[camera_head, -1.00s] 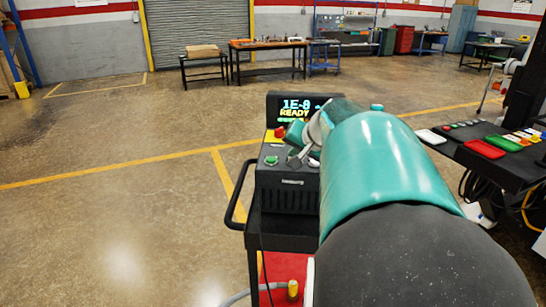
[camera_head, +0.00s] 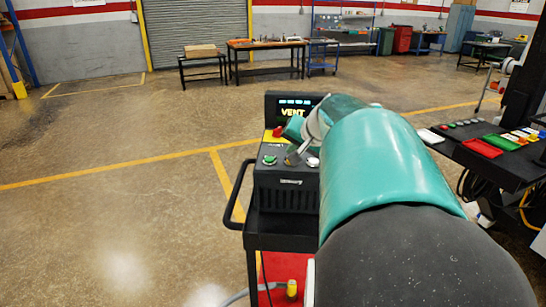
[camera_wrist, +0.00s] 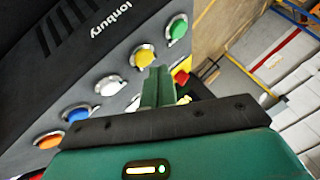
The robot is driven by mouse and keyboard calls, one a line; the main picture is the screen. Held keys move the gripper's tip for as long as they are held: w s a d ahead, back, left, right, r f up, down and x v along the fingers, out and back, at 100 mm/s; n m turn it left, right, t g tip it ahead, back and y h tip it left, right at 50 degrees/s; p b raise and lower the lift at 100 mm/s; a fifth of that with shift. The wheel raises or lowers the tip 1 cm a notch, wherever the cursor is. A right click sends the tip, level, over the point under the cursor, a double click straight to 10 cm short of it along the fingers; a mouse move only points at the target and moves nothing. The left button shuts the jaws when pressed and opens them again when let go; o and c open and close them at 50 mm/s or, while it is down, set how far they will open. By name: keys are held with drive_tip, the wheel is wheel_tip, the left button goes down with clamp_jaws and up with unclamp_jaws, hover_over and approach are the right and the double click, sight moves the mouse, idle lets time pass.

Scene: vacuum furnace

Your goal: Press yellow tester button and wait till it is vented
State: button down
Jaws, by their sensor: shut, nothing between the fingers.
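The tester (camera_head: 286,190) is a black box on a cart, and its screen (camera_head: 292,112) shows "VENT" in yellow under a row of blue marks. In the wrist view its yellow button (camera_wrist: 144,56) sits in a silver ring between the green button (camera_wrist: 178,28) and the white button (camera_wrist: 109,85). My gripper (camera_wrist: 157,72) is shut and empty, with its fingertips close beside the yellow button. I cannot tell whether they touch it. In the head view my arm partly covers the screen and panel.
Blue (camera_wrist: 77,114) and orange (camera_wrist: 49,140) buttons continue the row. A red knob (camera_wrist: 182,76) is close to my fingers. A black table (camera_head: 500,165) with coloured trays stands at the right. The floor left of the cart is clear.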

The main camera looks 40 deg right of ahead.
drive_tip(key=shift+r, duration=0.15)
drive_tip(key=shift+r, duration=2.45)
drive_tip(key=s+a+f+n+g+y, duration=0.1)
drive_tip(key=s+a+f+n, duration=0.1)
drive_tip(key=a, duration=0.7)
drive_tip(key=s+a+f+n+g, duration=0.1)
drive_tip(key=a+f+n, duration=0.2)
drive_tip(key=a, duration=0.5)
drive_tip(key=s+a+f+n+g, duration=0.1)
drive_tip(key=s+a+f+n, duration=0.5)
drive_tip(key=s+a+f, duration=0.3)
drive_tip(key=s+a, duration=0.3)
drive_tip(key=a, duration=0.1)
drive_tip(key=shift+s+a+f+y, duration=0.3)
drive_tip(key=shift+a+f+y, duration=0.05)
drive_tip(key=shift+a+y, duration=0.05)
